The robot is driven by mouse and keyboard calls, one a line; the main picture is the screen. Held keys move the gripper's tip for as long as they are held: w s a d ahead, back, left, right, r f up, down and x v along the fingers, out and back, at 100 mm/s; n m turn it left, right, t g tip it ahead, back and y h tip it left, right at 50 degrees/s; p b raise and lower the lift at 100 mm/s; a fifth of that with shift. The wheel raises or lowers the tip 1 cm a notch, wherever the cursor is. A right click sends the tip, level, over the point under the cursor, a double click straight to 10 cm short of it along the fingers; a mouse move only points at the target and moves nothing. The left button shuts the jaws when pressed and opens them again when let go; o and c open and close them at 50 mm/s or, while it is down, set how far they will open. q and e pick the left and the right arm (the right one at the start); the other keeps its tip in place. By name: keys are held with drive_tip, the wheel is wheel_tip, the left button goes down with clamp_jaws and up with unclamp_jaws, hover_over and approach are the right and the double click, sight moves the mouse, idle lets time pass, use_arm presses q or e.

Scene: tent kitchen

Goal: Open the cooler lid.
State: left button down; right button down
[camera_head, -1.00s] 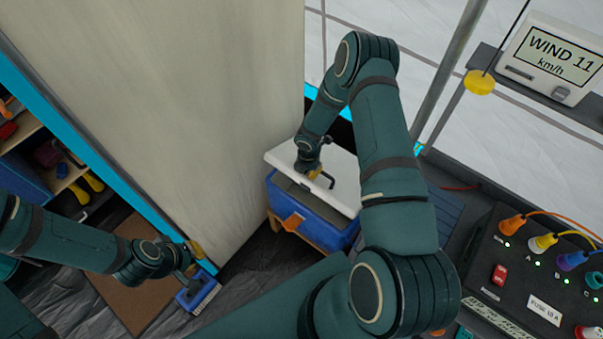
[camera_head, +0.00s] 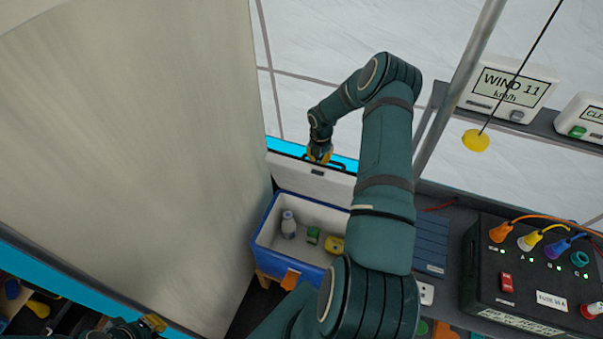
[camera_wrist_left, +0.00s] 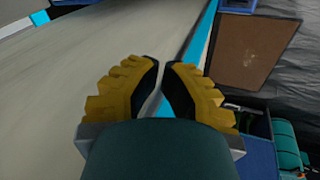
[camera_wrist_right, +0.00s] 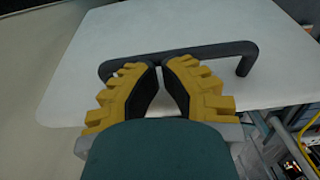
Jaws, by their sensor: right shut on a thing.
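The cooler is a blue box (camera_head: 285,262) with a pale interior, in the middle of the head view. Its white lid (camera_head: 290,174) stands raised, tilted up at the back. Inside, a white bottle (camera_head: 288,228), a green item (camera_head: 313,236) and a yellow item (camera_head: 335,246) show. My right gripper (camera_head: 319,156) is shut on the dark lid handle (camera_wrist_right: 243,62); the right wrist view shows the handle bar (camera_wrist_right: 200,50) at its fingertips (camera_wrist_right: 160,70). My left gripper (camera_head: 152,323) is low at the left, away from the cooler, with its fingertips (camera_wrist_left: 161,66) together and empty.
A large pale panel (camera_head: 120,130) with a blue edge stands left of the cooler. To the right are a black power box (camera_head: 530,270) with coloured plugs and a wind display (camera_head: 508,90). A yellow knob (camera_head: 475,140) hangs on a cord.

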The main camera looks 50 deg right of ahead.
drive_tip(key=w+d+f+y+b, duration=0.1)
drive_tip(key=w+d+b, duration=0.2)
drive_tip(key=d+b, duration=0.4)
drive_tip(key=shift+d+g, duration=0.3)
drive_tip(key=shift+d, duration=0.4)
drive_tip(key=shift+w+f+b, duration=0.1)
drive_tip(key=shift+b, duration=0.2)
wheel_tip(320, 180, up, 12)
drive_tip(key=d, duration=0.1)
drive_tip(key=shift+w, duration=0.15)
